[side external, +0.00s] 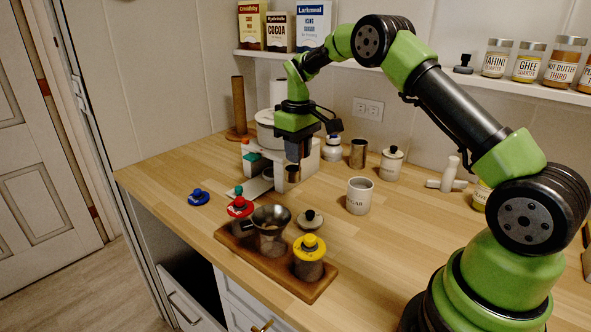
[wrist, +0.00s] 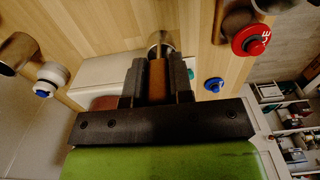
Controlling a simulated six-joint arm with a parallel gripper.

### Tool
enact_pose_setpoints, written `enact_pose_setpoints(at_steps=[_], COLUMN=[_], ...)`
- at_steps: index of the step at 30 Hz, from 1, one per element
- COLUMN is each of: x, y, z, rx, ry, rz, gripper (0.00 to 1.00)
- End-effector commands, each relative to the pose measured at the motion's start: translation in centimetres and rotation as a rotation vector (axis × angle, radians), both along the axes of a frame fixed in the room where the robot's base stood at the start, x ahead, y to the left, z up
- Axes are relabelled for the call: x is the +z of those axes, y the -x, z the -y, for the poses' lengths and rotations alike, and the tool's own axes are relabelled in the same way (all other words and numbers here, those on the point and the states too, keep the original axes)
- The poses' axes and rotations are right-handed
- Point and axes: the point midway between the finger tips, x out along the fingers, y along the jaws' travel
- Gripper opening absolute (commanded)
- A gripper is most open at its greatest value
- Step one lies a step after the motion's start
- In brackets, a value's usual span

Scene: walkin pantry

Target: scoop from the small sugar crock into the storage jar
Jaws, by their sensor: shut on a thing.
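The sugar crock (side external: 359,197) is a white open pot labelled SUGAR, upright mid-counter; its contents cannot be made out. The storage jar (side external: 270,245) stands in the middle of a wooden tray (side external: 318,283), with a dark metal funnel (side external: 271,217) in its mouth. My gripper (side external: 298,155) is shut on the scoop (side external: 292,173), left of and beyond the crock and above the counter. In the wrist view the scoop's brown handle (wrist: 157,82) is between my fingers, its metal cup (wrist: 160,41) beyond them. Whether the scoop holds anything cannot be told.
A red-lidded jar (side external: 240,209) and a yellow-lidded jar (side external: 309,258) flank the funnel. A white appliance (side external: 307,168) stands behind the scoop. Canisters stand further back.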

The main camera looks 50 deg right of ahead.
Motion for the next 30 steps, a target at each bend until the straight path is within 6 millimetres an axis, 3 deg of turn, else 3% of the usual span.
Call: enact_pose_setpoints(at_steps=[5, 9, 12, 18, 30], x=[1.6, 2.4, 2.8, 2.9, 0.6], y=[3.1, 6.9, 9.2, 11.5, 11.6], z=[4.4, 8.2, 10.0, 11.4, 11.4], rx=[-0.011, -0.011, -0.009, -0.002, 0.0], ry=[0.0, 0.0, -0.001, -0.002, -0.003], rz=[-0.002, -0.002, -0.001, -0.001, -0.002], gripper=[0.0, 0.0, 0.0, 0.0, 0.0])
